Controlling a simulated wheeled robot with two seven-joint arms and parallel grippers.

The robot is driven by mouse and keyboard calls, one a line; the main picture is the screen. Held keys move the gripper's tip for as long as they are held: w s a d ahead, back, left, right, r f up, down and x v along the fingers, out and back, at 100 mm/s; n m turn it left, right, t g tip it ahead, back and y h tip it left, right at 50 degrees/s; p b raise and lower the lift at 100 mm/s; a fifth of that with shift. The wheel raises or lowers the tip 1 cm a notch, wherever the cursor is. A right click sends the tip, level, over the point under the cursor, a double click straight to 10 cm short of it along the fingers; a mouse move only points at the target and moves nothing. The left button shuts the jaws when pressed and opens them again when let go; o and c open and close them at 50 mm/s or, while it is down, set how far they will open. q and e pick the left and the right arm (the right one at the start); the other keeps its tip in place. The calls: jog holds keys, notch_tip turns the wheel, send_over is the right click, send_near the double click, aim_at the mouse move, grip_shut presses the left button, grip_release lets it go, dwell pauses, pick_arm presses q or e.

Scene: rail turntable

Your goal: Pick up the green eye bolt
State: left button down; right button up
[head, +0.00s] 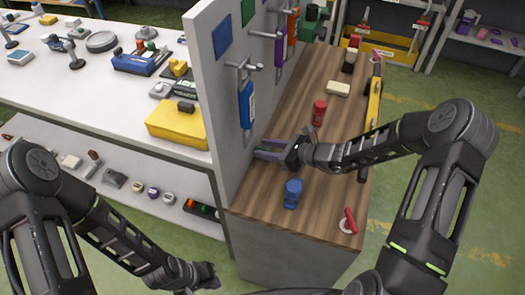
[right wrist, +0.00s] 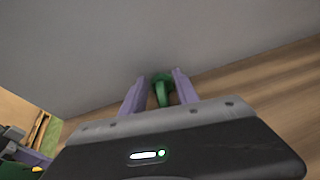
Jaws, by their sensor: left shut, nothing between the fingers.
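The green eye bolt (right wrist: 161,88) shows in the right wrist view, close to the foot of the grey upright panel above the wooden worktop. My right gripper (right wrist: 158,88) has its two purple fingers apart, one on each side of the bolt, with a gap visible at the left finger. I cannot tell whether the right finger touches it. In the head view the right gripper (head: 268,150) is low beside the panel, and I cannot make out the bolt clearly there. My left gripper (head: 207,276) is at the bottom of the head view, shut and empty, away from the worktop.
The grey panel (head: 212,85) rises along the worktop's left edge, with a blue-tagged item (head: 246,100) hanging from it. On the wooden worktop (head: 260,205) stand a blue object (head: 292,193), a red cylinder (head: 319,112), a beige block (head: 337,88) and a red-handled tool (head: 350,221).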

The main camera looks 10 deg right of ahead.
jog(key=shift+c, duration=0.4)
grip_shut()
dwell(0.4)
